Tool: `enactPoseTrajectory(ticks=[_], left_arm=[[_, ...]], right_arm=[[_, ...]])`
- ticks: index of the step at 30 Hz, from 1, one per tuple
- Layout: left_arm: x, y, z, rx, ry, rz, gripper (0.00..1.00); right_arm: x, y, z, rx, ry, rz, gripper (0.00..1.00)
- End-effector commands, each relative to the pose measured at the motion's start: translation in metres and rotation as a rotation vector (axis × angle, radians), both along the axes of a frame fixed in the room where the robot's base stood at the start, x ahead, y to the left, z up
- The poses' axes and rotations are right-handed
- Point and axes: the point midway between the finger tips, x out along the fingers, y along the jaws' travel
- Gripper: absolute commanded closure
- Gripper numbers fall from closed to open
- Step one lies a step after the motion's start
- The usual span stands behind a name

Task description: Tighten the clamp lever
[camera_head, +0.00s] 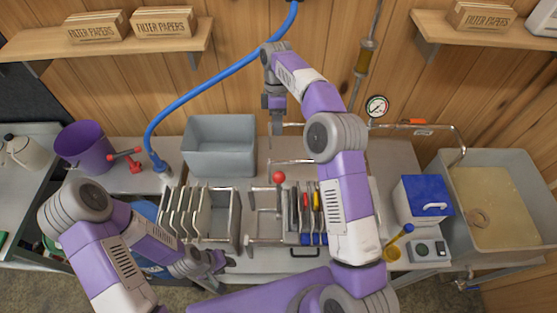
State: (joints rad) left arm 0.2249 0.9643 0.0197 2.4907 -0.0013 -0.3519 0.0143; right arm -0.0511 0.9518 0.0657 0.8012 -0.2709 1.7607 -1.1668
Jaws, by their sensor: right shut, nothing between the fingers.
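The clamp lever, a thin metal stem with a red ball knob (279,177), stands about upright at the middle of the plate press (236,225) on the bench. My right gripper (277,128) points down above and behind the red knob, apart from it. Its fingers are shut with nothing between them. My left gripper (218,262) is low at the bench's front edge, in front of the press plates and away from the lever. Its fingers are small and dark there, and I cannot tell whether they are open.
A grey bin (220,145) stands behind the plates, with a blue hose (213,82) arching nearby. A red-handled valve (126,160) and purple bucket (83,148) are left. Coloured-handled tools (305,203) sit right of the lever. A blue-lidded box (426,196) and syrup basin (495,205) are further right.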

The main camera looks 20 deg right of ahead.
Motion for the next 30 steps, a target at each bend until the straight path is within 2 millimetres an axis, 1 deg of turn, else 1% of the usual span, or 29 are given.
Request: enactPoseTrajectory(ticks=[3, 8, 16, 18, 24, 30], left_arm=[[0.000, 0.000, -0.006, 0.000, 0.000, 0.000, 0.62], [0.000, 0.000, -0.009, 0.000, 0.000, 0.000, 0.62], [0.000, 0.000, -0.011, 0.000, 0.000, 0.000, 0.62], [0.000, 0.000, -0.010, 0.000, 0.000, 0.000, 0.62], [0.000, 0.000, -0.008, 0.000, 0.000, 0.000, 0.62], [0.000, 0.000, -0.008, 0.000, 0.000, 0.000, 0.62]], right_arm=[[-0.006, 0.001, -0.015, 0.001, 0.003, 0.000, 1.00], [-0.015, 0.003, -0.038, 0.001, 0.003, 0.000, 1.00], [-0.033, 0.007, -0.087, 0.000, 0.005, -0.001, 1.00], [-0.039, 0.009, -0.082, 0.000, 0.000, 0.001, 1.00], [-0.057, 0.014, -0.084, 0.000, 0.001, 0.000, 1.00], [-0.067, 0.016, -0.085, 0.000, 0.001, 0.000, 1.00]])
